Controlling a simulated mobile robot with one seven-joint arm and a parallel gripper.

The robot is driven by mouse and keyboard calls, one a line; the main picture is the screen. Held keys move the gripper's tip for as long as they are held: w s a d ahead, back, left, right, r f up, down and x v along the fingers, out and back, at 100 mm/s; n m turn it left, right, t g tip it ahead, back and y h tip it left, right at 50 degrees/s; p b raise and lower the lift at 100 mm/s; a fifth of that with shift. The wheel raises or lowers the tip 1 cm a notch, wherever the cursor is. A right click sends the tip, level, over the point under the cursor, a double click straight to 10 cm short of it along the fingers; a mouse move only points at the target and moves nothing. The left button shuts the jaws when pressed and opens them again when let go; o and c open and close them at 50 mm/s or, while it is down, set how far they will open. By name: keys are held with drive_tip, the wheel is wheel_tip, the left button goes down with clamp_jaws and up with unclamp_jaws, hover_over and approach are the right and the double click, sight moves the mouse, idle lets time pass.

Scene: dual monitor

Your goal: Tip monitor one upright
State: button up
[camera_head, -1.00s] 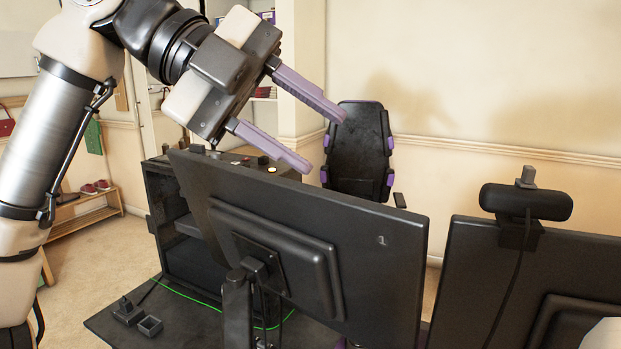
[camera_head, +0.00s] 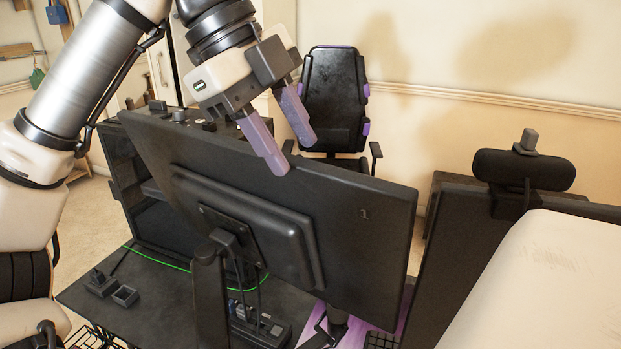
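Monitor one (camera_head: 350,235), a black screen seen from behind with a "1" on its back, is on a black stand (camera_head: 210,290). It is tilted, its top edge sloping down to the right. My gripper (camera_head: 290,155) is above the middle of that top edge, with its two purple fingers pointing down and right. The fingers are apart and nothing shows between them. The near finger overlaps the monitor's top edge in the picture; I cannot tell whether it touches. The front of the screen is hidden.
A second monitor (camera_head: 450,265) with a webcam (camera_head: 524,170) on top stands at right, partly covered by a pale part in the foreground. A black chair (camera_head: 333,100) is behind. The desk (camera_head: 160,310) carries small black boxes, a green cable and a purple mat (camera_head: 310,325).

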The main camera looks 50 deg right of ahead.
sight(300, 161)
drive_tip(key=x, duration=0.6)
clamp_jaws()
